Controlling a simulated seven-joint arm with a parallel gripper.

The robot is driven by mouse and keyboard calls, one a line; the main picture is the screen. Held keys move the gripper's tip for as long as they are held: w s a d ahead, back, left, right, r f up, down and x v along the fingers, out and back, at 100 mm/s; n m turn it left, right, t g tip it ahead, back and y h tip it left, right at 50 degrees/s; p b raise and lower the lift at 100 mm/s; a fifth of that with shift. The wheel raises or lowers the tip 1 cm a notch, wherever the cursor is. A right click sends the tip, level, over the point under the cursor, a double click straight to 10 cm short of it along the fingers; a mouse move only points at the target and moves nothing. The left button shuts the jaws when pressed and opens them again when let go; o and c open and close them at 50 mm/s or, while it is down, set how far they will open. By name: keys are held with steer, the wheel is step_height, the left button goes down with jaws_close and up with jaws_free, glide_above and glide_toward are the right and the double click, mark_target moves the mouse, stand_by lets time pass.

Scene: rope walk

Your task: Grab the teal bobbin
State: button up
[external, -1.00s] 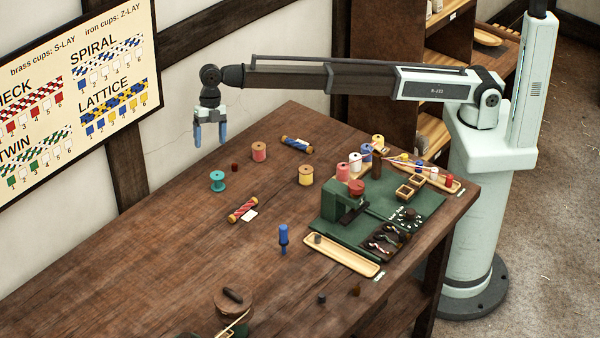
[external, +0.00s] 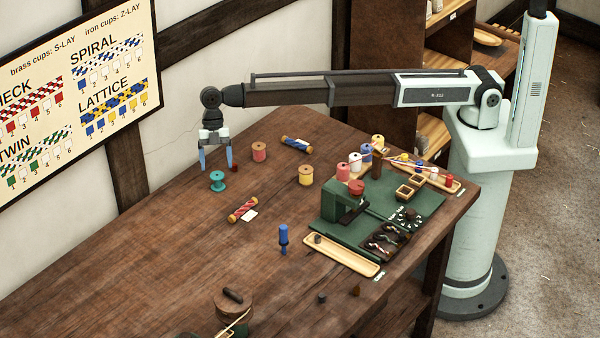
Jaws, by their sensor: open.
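The teal bobbin (external: 217,182) stands upright on the brown wooden table, toward its far left edge. My gripper (external: 216,168) points down with its two blue fingers apart and nothing seen between them. The fingertips appear just above and slightly behind the teal bobbin in the external view. I cannot tell the exact height gap between the fingertips and the bobbin's top. The bobbin is fully visible.
A pink bobbin (external: 259,151) and a yellow bobbin (external: 306,175) stand to the right. A red striped roll (external: 243,209) lies in front. The table's left front is clear.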

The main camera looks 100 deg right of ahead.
mark_target(217, 176)
steer(key=shift+x, duration=3.45)
steer(key=shift+a+r, duration=0.1)
steer(key=shift+a, duration=0.05)
steer(key=c, duration=1)
